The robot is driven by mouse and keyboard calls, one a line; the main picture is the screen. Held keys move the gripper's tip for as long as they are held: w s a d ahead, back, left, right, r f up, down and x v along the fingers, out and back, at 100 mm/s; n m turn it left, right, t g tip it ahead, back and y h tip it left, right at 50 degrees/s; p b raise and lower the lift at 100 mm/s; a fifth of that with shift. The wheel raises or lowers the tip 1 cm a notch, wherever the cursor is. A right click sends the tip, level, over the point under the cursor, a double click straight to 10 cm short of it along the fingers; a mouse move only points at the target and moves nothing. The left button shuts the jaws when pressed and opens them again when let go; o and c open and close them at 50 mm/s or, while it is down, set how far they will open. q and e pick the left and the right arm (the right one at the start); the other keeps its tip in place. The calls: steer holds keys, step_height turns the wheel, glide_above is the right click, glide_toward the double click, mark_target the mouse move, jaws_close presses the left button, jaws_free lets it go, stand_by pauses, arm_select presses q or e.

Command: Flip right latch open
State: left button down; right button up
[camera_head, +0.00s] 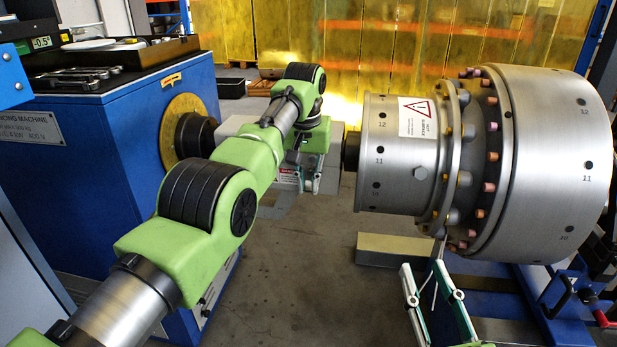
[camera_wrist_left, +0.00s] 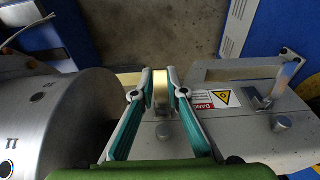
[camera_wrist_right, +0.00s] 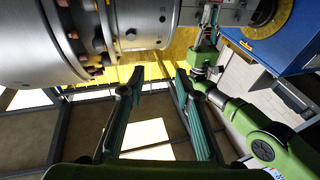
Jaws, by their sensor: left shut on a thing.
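My left gripper (camera_head: 310,184) reaches down at the grey cover (camera_head: 240,126) between the blue machine and the rotor. In the left wrist view its fingers (camera_wrist_left: 161,72) are close together, with a pale golden latch piece (camera_wrist_left: 161,92) between them. The fingers partly hide this latch. A second latch (camera_wrist_left: 258,103) sits on the cover further right, beside the danger label (camera_wrist_left: 225,98). I cannot tell from the head view how far the held latch is turned. My right gripper (camera_head: 424,267) is open and empty below the rotor; its spread fingers show in the right wrist view (camera_wrist_right: 160,76).
The large metal rotor (camera_head: 385,155) with numbered holes lies close right of my left gripper. The blue balancing machine (camera_head: 110,165) stands left, with wrenches (camera_head: 75,76) on top. A cover handle (camera_wrist_left: 235,74) stands near the second latch. Floor (camera_head: 290,280) is clear between.

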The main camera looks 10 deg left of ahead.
steer(key=shift+w+d+f+g+h, duration=0.15)
steer(key=shift+f+g, duration=0.2)
steer(key=shift+f, duration=0.35)
steer(key=shift+w+f+g+h, duration=0.1)
steer(key=shift+f+g+h, duration=0.15)
steer(key=shift+f, duration=0.45)
steer(key=shift+w+d+f+g+h, duration=0.1)
steer(key=shift+f+g, duration=0.3)
steer(key=shift+f, duration=0.3)
arm_select(q)
steer(key=shift+r, duration=0.1)
steer(key=c, duration=2)
jaws_free()
arm_select(e)
steer(key=shift+f, duration=0.2)
